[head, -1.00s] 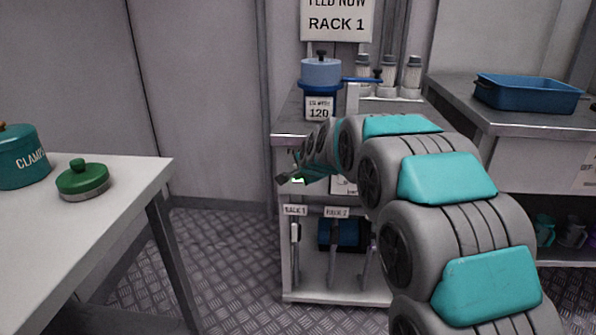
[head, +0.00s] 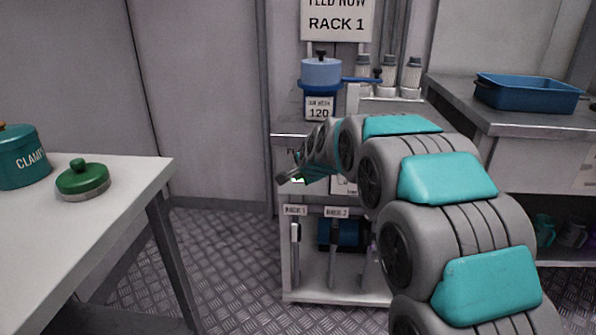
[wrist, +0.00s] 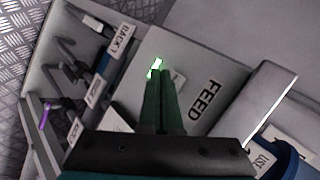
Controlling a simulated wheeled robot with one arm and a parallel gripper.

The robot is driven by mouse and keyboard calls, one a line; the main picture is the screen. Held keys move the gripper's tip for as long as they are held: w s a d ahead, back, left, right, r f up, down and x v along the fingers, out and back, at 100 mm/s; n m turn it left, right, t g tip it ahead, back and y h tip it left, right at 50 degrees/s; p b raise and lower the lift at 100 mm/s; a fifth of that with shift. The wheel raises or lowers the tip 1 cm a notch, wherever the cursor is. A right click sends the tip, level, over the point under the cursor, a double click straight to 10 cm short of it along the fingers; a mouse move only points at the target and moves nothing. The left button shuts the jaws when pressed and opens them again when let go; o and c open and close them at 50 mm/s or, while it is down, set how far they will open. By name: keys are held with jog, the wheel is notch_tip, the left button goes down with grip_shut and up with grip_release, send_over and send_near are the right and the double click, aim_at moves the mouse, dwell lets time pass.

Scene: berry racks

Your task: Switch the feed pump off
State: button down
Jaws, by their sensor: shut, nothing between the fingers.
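The feed pump switch (wrist: 152,68) glows green on a pale panel in the wrist view. The word FEED (wrist: 207,101) is printed on that panel. My gripper (wrist: 158,73) is shut and empty, its fingertips right at the glowing switch and covering part of it. I cannot tell whether they touch it. In the head view my gripper (head: 284,179) is at the front of the rack stand, and a small green glow (head: 298,180) shows beside it. The switch's rocker position is hidden.
Below the panel are valve levers labelled RACK 1 (head: 295,210) and RACK 2 (head: 337,212). A blue pot (head: 320,72) stands on the stand above. A white table (head: 120,185) with a green lid (head: 82,180) is at left. A blue tray (head: 528,96) sits at right.

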jog(key=shift+w, duration=0.1)
dwell(0.3)
jog(key=shift+w, duration=0.35)
jog(key=shift+w+p, duration=0.45)
jog(key=shift+w, duration=0.05)
dwell(0.7)
jog(key=shift+s, duration=0.95)
jog(key=s+b, duration=0.1)
jog(key=s, duration=0.5)
jog(key=shift+s, duration=0.1)
dwell(0.5)
